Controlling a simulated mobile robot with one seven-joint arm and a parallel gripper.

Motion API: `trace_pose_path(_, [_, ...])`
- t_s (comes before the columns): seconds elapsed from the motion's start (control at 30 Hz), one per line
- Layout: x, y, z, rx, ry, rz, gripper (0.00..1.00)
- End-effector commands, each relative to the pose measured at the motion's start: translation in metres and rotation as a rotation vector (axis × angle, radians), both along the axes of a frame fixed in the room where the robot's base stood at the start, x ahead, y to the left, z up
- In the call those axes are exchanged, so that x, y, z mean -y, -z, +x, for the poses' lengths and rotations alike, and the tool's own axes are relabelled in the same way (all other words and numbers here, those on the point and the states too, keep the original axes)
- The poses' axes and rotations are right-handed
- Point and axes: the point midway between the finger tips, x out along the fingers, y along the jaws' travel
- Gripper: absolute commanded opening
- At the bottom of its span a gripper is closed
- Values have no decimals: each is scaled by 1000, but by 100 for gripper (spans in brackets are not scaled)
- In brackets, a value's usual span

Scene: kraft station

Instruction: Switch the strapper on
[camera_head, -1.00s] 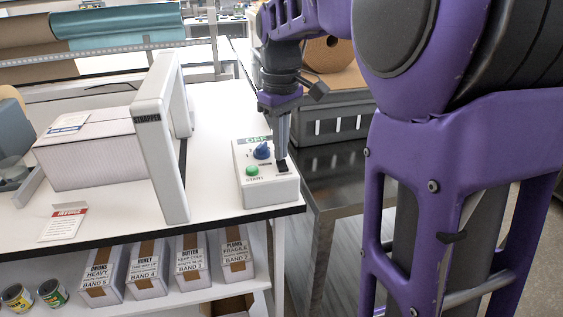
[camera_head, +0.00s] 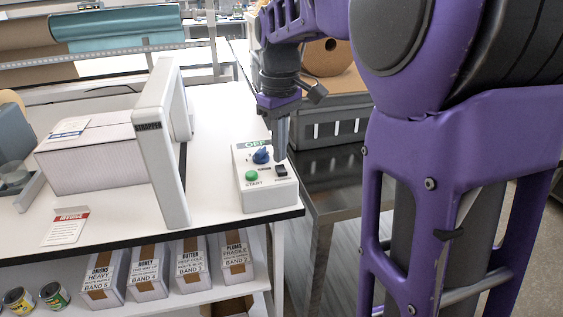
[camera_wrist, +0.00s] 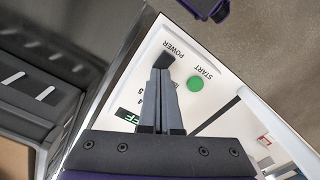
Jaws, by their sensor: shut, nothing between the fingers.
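The strapper (camera_head: 160,150) is a pale upright arch on the white table, labelled STRAPPER. Its white control box (camera_head: 265,192) sits at the table's right corner. The box has a green display (camera_head: 254,144) that appears to read OFF, a blue knob (camera_head: 261,156), a green START button (camera_head: 251,175) and a black POWER switch (camera_head: 281,171). My gripper (camera_head: 281,158) points down just behind the switch, shut and empty. In the wrist view my fingertips (camera_wrist: 161,72) are right beside the switch (camera_wrist: 165,61); I cannot tell if they touch. The fingers partly hide the display there.
A white carton (camera_head: 95,160) sits by the arch, and a red-headed card (camera_head: 66,227) lies in front. Labelled boxes (camera_head: 149,271) and tins stand on the shelf below. A dark metal bench (camera_head: 335,190) adjoins on the right.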

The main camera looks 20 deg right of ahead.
Motion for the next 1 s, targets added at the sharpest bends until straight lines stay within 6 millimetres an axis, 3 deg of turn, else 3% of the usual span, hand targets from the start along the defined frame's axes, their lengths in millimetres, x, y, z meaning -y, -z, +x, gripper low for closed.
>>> trace_pose_path(0.03, [0, -9, 0, 1, 0, 0, 0])
trace_pose_path(0.6, [0, -54, 0, 2, 0, 0, 0])
trace_pose_path(1.0, [0, -54, 0, 2, 0, 0, 0])
